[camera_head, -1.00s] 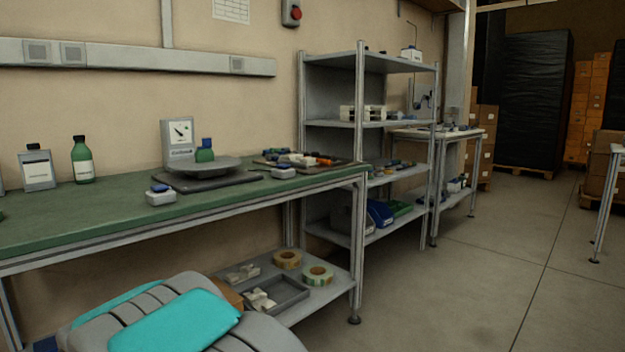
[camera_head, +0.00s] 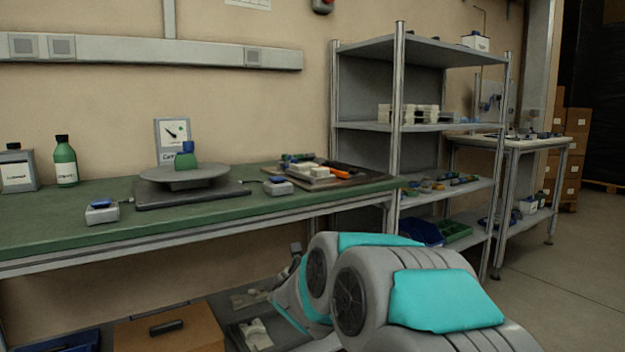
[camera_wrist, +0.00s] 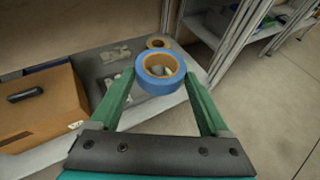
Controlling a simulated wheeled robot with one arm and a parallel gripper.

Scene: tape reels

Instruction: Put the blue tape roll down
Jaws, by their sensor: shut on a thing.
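The blue tape roll (camera_wrist: 160,84) shows in the wrist view, a blue ring with a tan core. My gripper (camera_wrist: 160,80) is shut on it, one green finger on each side, and holds it over the edge of the lower shelf (camera_wrist: 193,70). Whether the roll touches anything below cannot be told. A tan tape roll (camera_wrist: 158,42) lies on the shelf just behind it. In the head view my arm reaches down to the lower shelf, and the gripper and the blue roll are hidden behind it.
A cardboard box (camera_wrist: 40,108) stands left on the lower shelf. A grey tray (camera_wrist: 115,65) with pale parts lies between the box and the rolls. The green workbench (camera_head: 230,208) is overhead, and a metal shelf rack (camera_head: 398,120) stands to the right. Floor beyond the shelf is clear.

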